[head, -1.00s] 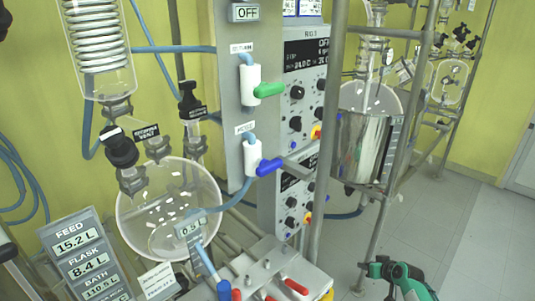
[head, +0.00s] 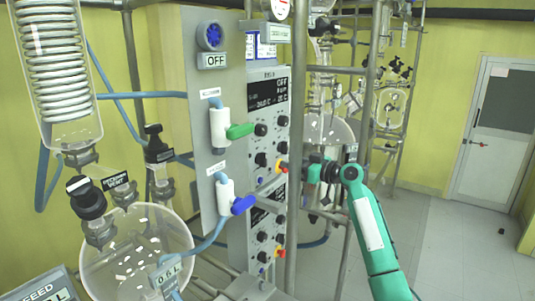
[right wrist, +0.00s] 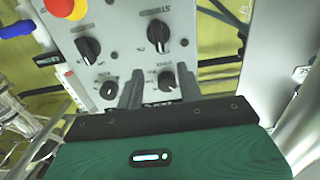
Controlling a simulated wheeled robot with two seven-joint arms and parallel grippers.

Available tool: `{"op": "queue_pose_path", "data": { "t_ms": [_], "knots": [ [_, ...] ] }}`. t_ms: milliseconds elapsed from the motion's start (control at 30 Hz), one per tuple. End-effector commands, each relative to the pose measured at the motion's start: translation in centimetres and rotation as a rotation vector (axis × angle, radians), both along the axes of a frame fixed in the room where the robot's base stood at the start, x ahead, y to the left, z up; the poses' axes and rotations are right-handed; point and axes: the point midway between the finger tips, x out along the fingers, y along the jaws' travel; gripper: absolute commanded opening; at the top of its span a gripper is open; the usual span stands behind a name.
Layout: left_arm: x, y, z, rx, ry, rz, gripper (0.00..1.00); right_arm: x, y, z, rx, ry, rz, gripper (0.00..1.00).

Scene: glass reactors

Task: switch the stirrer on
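The upper control panel (head: 268,100) carries a dark display reading OFF, with dark knobs below it. In the right wrist view a panel face (right wrist: 120,20) shows close. A large black knob (right wrist: 158,35) there has a small label that seems to read STIRRER. Another large knob (right wrist: 88,48) and two small knobs (right wrist: 108,88) (right wrist: 167,80) sit around it. My right gripper (head: 308,172) is beside the panels' right edge. In the right wrist view its two fingers (right wrist: 158,85) are apart and empty, in front of the panel; contact cannot be told. My left gripper is not in view.
A red stop button (head: 282,168) sits on the upper panel and shows in the right wrist view (right wrist: 60,8). Green (head: 240,130) and blue (head: 243,205) valve handles jut out at left. A metal pole (head: 298,120) stands between panels and arm.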

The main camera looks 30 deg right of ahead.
Motion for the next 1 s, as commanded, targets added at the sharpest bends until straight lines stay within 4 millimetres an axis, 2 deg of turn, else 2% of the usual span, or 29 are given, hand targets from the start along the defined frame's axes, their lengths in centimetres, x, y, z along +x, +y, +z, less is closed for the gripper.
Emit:
{"op": "queue_pose_path", "data": {
  "t_ms": [33, 200, 400, 600, 867, 1000],
  "knots": [
    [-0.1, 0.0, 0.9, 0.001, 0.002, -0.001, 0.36, 1.1, 0.6, 0.6, 0.005, 0.0, 0.003, 0.37],
    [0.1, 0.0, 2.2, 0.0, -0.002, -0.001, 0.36, 4.4, 1.9, 0.5, 0.005, 0.0, 0.001, 0.37],
    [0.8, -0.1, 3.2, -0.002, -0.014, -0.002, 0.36, 7.1, 2.9, 0.2, 0.004, 0.001, 0.0, 0.37],
    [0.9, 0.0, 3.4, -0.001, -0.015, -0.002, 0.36, 8.0, 3.4, 0.0, 0.0, 0.002, 0.0, 0.37],
    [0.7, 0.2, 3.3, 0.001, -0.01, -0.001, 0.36, 8.1, 3.4, -0.1, 0.0, 0.002, 0.0, 0.37],
    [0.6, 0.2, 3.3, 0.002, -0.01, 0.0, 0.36, 8.1, 3.4, -0.1, 0.0, 0.002, 0.0, 0.1]
  ]
}}
